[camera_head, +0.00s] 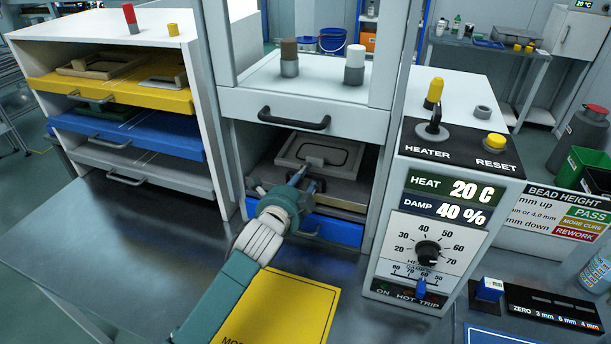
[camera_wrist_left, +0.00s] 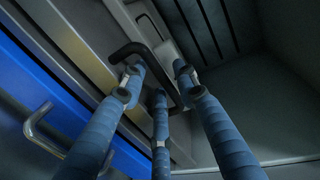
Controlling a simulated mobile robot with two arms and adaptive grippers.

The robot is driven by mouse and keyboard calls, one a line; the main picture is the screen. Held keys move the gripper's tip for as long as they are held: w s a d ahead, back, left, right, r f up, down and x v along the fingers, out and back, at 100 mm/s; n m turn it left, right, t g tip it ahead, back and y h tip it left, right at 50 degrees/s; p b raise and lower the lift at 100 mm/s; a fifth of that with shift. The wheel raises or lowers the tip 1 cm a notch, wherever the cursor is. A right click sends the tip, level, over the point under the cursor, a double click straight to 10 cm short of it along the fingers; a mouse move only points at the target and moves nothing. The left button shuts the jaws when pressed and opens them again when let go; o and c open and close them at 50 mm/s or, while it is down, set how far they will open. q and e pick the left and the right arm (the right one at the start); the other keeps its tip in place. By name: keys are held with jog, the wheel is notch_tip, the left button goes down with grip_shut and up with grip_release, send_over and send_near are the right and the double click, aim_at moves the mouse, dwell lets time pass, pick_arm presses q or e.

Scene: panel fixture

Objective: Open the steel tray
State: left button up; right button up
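A steel tray (camera_head: 349,192) shows in the lower bay of the central white cabinet, with a pale frame resting on it. Its black handle (camera_wrist_left: 152,52) shows in the left wrist view, in front of the tray's brownish edge. My left gripper (camera_head: 303,188) is at the front of this tray and partly hides the handle. In the left wrist view its blue fingers (camera_wrist_left: 160,78) are spread apart around the handle. I cannot tell whether they touch it. The tray appears to be in its bay. My right gripper is in neither view.
A blue drawer (camera_head: 345,233) with a grey handle lies just below the steel tray. An upper drawer with a dark handle (camera_head: 293,119) is above. The left rack holds yellow, blue and grey trays (camera_head: 150,172). A heater panel (camera_head: 437,215) stands close on the right. A yellow mat (camera_head: 290,305) lies in front.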

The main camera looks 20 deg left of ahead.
pick_arm(q)
jog(key=shift+w, duration=0.3)
jog(key=c, duration=0.7)
grip_shut()
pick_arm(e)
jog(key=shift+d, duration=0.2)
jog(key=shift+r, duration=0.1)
